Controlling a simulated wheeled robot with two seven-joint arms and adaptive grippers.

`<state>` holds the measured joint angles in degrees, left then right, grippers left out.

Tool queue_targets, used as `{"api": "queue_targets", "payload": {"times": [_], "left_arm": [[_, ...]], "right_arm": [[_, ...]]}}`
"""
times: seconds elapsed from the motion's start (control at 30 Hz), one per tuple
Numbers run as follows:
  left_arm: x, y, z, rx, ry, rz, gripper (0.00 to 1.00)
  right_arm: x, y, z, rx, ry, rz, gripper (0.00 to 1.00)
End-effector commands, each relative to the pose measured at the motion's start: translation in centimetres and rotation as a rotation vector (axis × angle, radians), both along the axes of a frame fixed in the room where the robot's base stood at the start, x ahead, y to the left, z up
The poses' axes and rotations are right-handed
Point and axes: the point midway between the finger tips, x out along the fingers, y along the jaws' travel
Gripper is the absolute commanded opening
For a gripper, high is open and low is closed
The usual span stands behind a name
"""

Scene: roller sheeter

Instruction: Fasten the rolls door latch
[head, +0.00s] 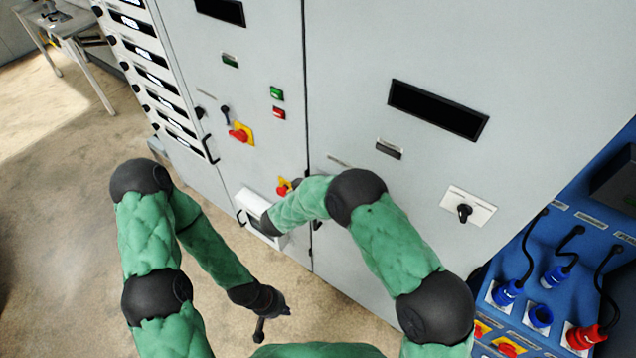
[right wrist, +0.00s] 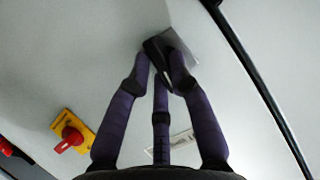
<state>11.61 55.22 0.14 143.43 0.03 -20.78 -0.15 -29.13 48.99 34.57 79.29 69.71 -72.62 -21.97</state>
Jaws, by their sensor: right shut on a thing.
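In the right wrist view, the purple fingers of my right gripper (right wrist: 162,75) close around a dark latch handle (right wrist: 155,50) on a pale plate (right wrist: 187,45) fixed to a light grey panel. The fingers hide part of the handle. In the head view my right arm reaches the cabinet front, and its wrist and fingers are largely hidden there. My left gripper (head: 270,318) hangs low in front of the cabinet, away from it. Its dark fingers are spread apart, with nothing between them.
The grey cabinet (head: 350,50) has red-and-yellow switches (head: 240,134), push buttons and dark display windows. A blue socket box (head: 560,240) with plugs and cables stands at the right. The floor (head: 60,250) at the left is clear.

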Motion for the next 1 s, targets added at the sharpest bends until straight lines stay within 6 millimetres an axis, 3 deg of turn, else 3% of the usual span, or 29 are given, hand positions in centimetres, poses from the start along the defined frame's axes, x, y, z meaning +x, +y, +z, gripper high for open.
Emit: {"api": "queue_targets", "payload": {"times": [0.4, 0.93, 0.97, 1.0], "left_arm": [[0.0, 0.0, 1.24, 0.0, 0.0, 0.0, 0.0], [0.0, 0.0, 1.32, 0.0, 0.0, 0.0, 0.0], [0.0, -0.01, 1.32, 0.0, 0.0, 0.0, 0.0], [0.0, -0.01, 1.32, 0.0, 0.0, 0.0, 0.0]], "right_arm": [[0.09, 0.14, 0.11, -0.147, 0.106, 0.001, 0.0], [0.09, 0.12, 0.06, -0.168, 0.12, 0.001, 0.0], [0.09, 0.12, 0.07, -0.168, 0.12, 0.001, 0.24], [0.09, 0.12, 0.07, -0.167, 0.12, 0.002, 0.35]]}}
